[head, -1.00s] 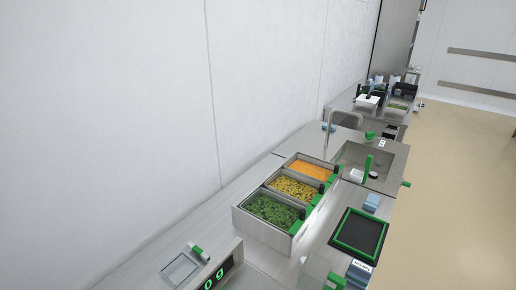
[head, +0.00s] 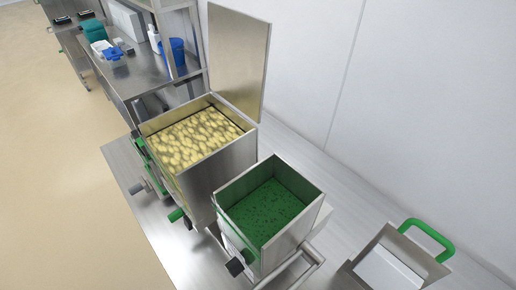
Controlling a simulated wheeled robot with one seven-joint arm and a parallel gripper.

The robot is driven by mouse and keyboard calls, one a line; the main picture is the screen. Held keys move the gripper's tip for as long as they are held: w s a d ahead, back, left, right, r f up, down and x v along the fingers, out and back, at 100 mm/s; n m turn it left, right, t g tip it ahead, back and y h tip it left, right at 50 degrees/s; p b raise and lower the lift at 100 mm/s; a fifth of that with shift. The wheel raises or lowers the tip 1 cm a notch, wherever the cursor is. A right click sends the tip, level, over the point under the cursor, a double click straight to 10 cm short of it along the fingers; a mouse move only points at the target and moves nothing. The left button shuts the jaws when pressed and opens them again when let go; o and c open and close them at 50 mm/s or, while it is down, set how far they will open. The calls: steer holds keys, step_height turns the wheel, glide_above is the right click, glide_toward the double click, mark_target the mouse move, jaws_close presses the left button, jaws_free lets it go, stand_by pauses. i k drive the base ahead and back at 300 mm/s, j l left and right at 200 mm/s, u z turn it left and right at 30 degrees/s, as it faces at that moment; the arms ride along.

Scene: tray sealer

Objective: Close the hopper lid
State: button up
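A steel hopper (head: 218,178) stands on the counter in the middle of the head view, full of pale yellow lumps (head: 195,138). A flat metal lid (head: 237,58) stands upright at its back right edge, so the hopper is open at the top. A smaller open steel box (head: 290,238) with green contents stands in front of it; I cannot tell whether it has a lid. My gripper is not in view.
A metal container with a green handle (head: 427,236) stands at the lower right. Behind the hopper is a steel bench with a blue container (head: 172,50) and several small items. A pale wall rises at the right. Open floor (head: 65,190) lies at the left.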

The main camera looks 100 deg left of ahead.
mark_target(240, 42)
steer(key=u, duration=2.3)
steer(key=k+j, duration=0.1)
steer(key=k, duration=0.15)
